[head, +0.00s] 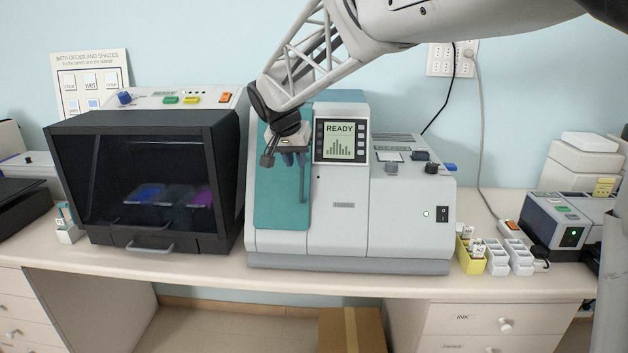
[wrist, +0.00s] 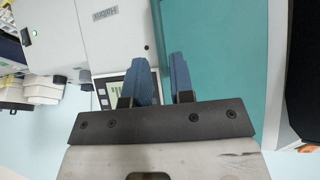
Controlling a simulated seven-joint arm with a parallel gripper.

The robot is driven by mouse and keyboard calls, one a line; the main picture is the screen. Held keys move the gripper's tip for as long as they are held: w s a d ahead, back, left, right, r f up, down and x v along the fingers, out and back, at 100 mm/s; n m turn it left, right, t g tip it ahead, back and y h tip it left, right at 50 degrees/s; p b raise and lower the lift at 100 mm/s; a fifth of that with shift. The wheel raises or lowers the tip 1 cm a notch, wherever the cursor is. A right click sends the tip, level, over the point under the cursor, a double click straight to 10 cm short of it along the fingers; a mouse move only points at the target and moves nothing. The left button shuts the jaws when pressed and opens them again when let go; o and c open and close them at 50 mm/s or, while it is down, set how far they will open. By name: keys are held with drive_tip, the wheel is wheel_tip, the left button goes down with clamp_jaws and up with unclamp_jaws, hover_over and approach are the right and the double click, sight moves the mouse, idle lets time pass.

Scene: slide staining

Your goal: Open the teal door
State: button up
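The teal door (head: 268,205) is on the left front of the pale grey machine and looks shut. It fills the upper right of the wrist view (wrist: 215,45). A dark grey vertical handle (head: 303,182) runs along the door's right edge. My gripper (head: 293,158) is in front of the upper door, by the upper part of the handle. In the wrist view its two blue fingers (wrist: 160,58) are apart with a narrow gap. The handle (wrist: 157,25) shows as a dark strip lined up with that gap. I cannot tell whether the fingers touch it.
The machine's READY screen (head: 340,141) is just right of my gripper. A black cabinet (head: 150,185) with a dark window stands close on the left. Yellow (head: 470,258) and white racks sit on the right. A narrow strip of counter (head: 200,273) is clear in front.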

sight(302, 177)
drive_tip(key=shift+f, duration=0.1)
drive_tip(key=shift+x, duration=3.8)
clamp_jaws()
